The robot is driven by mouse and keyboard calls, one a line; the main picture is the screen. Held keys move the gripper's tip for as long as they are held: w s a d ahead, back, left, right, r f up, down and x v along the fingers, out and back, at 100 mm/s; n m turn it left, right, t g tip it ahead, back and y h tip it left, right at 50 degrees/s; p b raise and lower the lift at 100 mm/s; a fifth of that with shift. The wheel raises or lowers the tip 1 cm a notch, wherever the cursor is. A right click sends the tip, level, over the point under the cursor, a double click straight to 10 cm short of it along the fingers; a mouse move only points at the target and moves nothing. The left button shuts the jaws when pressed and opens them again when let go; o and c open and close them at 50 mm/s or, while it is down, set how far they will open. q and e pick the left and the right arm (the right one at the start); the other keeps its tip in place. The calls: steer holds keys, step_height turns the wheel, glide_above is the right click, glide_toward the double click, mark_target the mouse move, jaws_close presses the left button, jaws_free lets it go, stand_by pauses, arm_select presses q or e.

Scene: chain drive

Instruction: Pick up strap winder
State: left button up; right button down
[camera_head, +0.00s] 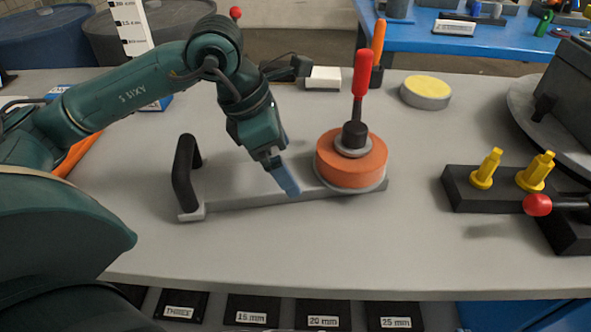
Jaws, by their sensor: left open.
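The strap winder appears to be the tool with a grey flat bar (240,200), lying on the grey table. It has a black upright handle (186,172) at its left end and an orange drum (352,160) at its right end. A red-gripped crank (361,75) stands up from the drum. My left gripper (288,186) points down just above or beside the bar, between the black handle and the drum. It is open, and I see nothing in it. Its fingers overlap in the view, so I cannot tell whether they touch the bar. My right gripper is not in view.
A yellow-topped round tin (426,92), a white block (323,78) and an orange-handled tool (378,45) stand behind the drum. A black block with yellow pegs (468,190) and a red-knobbed lever (538,205) are at the right. The table's front strip is clear.

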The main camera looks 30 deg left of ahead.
mark_target(293, 173)
arm_select(q)
steer(key=x, duration=0.3)
steer(key=shift+f, duration=0.3)
steer(key=c, duration=2)
steer(key=shift+o, duration=0.2)
steer(key=shift+w+r, duration=0.1)
steer(key=shift+r, duration=0.15)
